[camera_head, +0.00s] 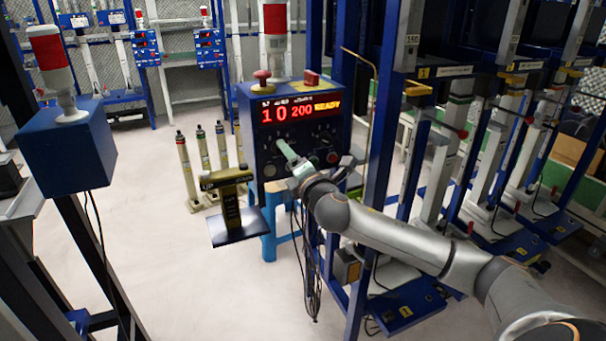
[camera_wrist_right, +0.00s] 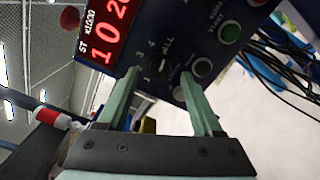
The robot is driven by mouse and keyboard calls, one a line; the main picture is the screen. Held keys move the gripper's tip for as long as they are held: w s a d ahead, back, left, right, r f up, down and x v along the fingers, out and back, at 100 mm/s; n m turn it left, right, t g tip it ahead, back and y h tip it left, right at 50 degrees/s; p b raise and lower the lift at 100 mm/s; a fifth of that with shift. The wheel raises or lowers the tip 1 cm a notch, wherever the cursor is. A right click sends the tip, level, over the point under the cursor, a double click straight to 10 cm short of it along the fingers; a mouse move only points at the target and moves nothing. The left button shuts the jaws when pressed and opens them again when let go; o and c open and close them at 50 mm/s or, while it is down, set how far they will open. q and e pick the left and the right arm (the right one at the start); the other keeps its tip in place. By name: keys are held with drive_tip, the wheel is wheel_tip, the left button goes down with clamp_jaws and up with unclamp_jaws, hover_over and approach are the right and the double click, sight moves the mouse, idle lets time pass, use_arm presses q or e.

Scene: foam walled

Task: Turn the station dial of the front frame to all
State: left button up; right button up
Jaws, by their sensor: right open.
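The front frame's blue control box (camera_head: 245,125) stands in the middle of the head view, with a red lit display (camera_head: 300,110) reading 10, 200 and READY. In the right wrist view the dark round station dial (camera_wrist_right: 157,66) sits on the panel below the display, with numbers and ALL marked around it. I cannot tell clearly which mark it points to. My right gripper (camera_wrist_right: 160,74) is open, its two green fingers on either side of the dial; contact is unclear. In the head view the right gripper (camera_head: 282,147) reaches the panel's lower left and hides the dial. My left gripper is not in view.
A green button (camera_wrist_right: 229,33) and another knob (camera_wrist_right: 202,67) are near the right finger. A red mushroom button (camera_head: 262,76) tops the box. Blue frame posts (camera_head: 375,150) rise on the right. Open floor lies left.

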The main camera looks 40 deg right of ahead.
drive_tip(key=v, duration=0.9)
drive_tip(key=shift+s+b, duration=0.3)
